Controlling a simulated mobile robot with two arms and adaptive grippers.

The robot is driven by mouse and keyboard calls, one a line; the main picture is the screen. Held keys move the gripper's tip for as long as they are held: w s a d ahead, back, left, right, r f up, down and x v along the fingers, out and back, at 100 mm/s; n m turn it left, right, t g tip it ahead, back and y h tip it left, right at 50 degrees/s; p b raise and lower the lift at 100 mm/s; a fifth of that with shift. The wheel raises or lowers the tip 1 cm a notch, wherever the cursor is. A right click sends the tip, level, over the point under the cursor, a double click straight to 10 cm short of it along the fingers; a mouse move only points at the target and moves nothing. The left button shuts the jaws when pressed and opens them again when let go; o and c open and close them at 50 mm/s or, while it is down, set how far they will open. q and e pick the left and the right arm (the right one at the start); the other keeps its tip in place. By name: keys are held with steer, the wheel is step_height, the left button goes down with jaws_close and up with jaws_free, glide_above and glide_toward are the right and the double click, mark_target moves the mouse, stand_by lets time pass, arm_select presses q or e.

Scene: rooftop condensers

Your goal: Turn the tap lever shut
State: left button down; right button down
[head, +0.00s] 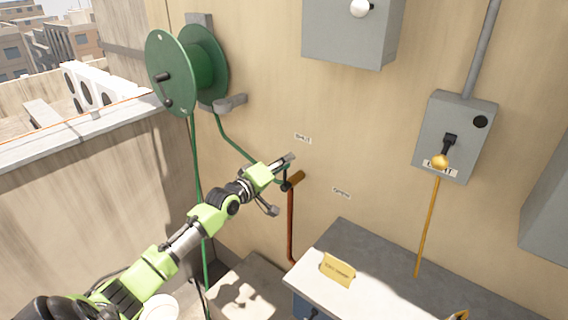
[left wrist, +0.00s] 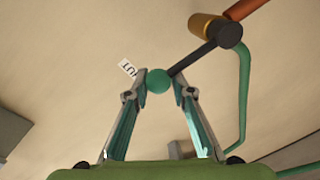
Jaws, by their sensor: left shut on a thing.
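The tap has a brass body (head: 295,181) on top of a copper-coloured pipe (head: 291,225) against the wall. In the left wrist view the brass body (left wrist: 205,27) shows with a dark lever (left wrist: 196,61) that ends in a green knob (left wrist: 158,80). My left gripper (head: 287,162) reaches the tap from the left. In the left wrist view its fingers (left wrist: 163,85) are on either side of the green knob and closed on it. A small label (left wrist: 127,67), partly hidden by a finger, shows beside the knob.
A green hose reel (head: 174,72) hangs on the wall at upper left, its green hose running to the tap. Wall labels sit above (head: 303,139) and right of the tap (head: 341,192). A switch box (head: 455,137) is at right.

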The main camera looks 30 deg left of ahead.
arm_select(q)
steer(key=shift+s+d+f, duration=0.1)
steer(key=shift+d+f, duration=0.05)
steer(key=shift+f, duration=0.65)
steer(key=c, duration=1.6)
jaws_free()
steer(key=shift+r, duration=0.35)
steer(key=s, duration=0.8)
steer(key=s+r, duration=0.1)
steer(key=s, duration=0.2)
steer(key=shift+s+a, duration=0.25)
steer(key=shift+s, duration=0.15)
